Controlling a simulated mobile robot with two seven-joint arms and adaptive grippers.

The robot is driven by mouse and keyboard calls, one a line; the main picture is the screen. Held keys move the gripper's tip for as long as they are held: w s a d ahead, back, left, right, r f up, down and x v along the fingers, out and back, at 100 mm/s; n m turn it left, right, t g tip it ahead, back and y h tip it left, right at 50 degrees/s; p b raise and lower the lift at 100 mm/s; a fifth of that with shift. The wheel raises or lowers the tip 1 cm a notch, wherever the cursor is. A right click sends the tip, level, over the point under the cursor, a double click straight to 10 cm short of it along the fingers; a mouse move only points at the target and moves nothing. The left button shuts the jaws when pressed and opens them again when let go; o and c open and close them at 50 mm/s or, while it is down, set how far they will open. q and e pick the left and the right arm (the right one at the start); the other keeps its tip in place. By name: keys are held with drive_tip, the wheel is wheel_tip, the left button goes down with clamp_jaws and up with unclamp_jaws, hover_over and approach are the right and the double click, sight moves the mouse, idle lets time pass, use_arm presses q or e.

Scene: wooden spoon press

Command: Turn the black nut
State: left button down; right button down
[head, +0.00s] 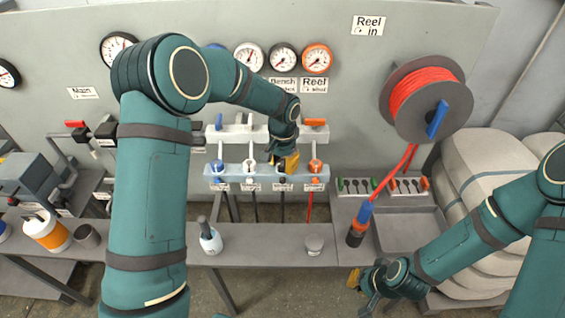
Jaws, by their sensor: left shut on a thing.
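The black nut (281,177) sits third from the left in the row of coloured fittings on the light-coloured rail, between a white and an orange fitting. My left gripper (284,161), with yellow finger pads, reaches down over it from above and is shut on it. The gripper hides most of the nut, so its turn angle cannot be told. My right gripper (362,291) hangs empty at the lower right, below the bench's front edge, far from the nut, with its fingers apart.
A blue fitting (217,168) and an orange fitting (315,166) share the rail (235,185), with hoses hanging below. A red hose reel (427,95) is on the wall at right. A bottle (210,240) and a small grey cup (314,244) stand on the bench (265,245).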

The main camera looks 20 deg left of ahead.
sight(283, 163)
use_arm(q)
drive_tip(key=c, duration=0.6)
unclamp_jaws()
drive_tip(key=shift+f, duration=0.1)
wheel_tip(283, 163, up, 12)
drive_tip(key=shift+r, duration=0.1)
